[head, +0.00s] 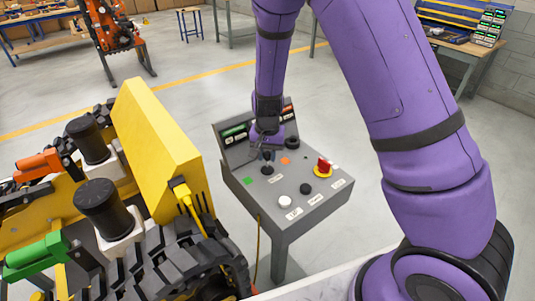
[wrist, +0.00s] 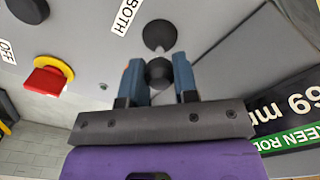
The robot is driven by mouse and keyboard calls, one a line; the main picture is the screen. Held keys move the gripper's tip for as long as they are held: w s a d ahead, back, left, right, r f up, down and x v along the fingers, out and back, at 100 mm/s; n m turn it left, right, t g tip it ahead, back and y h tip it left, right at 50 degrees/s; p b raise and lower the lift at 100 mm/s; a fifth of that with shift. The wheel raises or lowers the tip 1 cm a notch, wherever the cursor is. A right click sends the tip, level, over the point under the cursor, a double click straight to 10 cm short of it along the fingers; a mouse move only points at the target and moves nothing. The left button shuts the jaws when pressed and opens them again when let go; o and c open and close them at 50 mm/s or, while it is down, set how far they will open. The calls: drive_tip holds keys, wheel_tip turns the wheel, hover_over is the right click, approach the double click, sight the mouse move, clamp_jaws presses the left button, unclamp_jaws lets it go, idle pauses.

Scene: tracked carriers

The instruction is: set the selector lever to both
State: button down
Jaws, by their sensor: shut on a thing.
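The selector lever (head: 267,168) stands on the top of a grey control console (head: 262,195). In the wrist view its round black knob (wrist: 158,72) sits between my two blue fingers, and a dark cone (wrist: 160,35) shows just beyond. My gripper (head: 266,150) reaches down to the lever from above and is shut on the knob; it also shows in the wrist view (wrist: 159,75). A white label reading BOTH (wrist: 127,12) lies to the left of the lever in the wrist view. The head view is too small to tell the lever's exact tilt.
A red stop button (head: 324,165) on a yellow ring, a white button (head: 285,202) and a black knob (head: 306,188) share the console. A yellow tracked carrier (head: 150,130) stands close on the left.

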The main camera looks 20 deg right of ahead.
sight(268, 152)
drive_tip(key=c, duration=0.9)
unclamp_jaws()
drive_tip(key=shift+r, duration=0.1)
wheel_tip(268, 152, up, 11)
drive_tip(key=shift+f, duration=0.2)
drive_tip(key=s+d+r+n+t+y, duration=0.1)
drive_tip(key=s+d+r, duration=0.2)
drive_tip(key=s+r, duration=0.45)
drive_tip(key=s+d+r+n+t+y, duration=0.1)
drive_tip(key=s+d+r+n, duration=0.2)
drive_tip(key=r, duration=0.7)
drive_tip(key=s+d+r+t, duration=0.1)
drive_tip(key=s+r, duration=0.1)
drive_tip(key=s, duration=0.4)
drive_tip(key=s+d+r+n+t+h, duration=0.1)
drive_tip(key=s+r, duration=0.1)
drive_tip(key=s, duration=0.4)
drive_tip(key=s+d+r+t+h, duration=0.1)
drive_tip(key=s+r, duration=0.1)
drive_tip(key=s, duration=0.3)
drive_tip(key=shift+s+d+r, duration=0.15)
drive_tip(key=shift+s+d, duration=0.25)
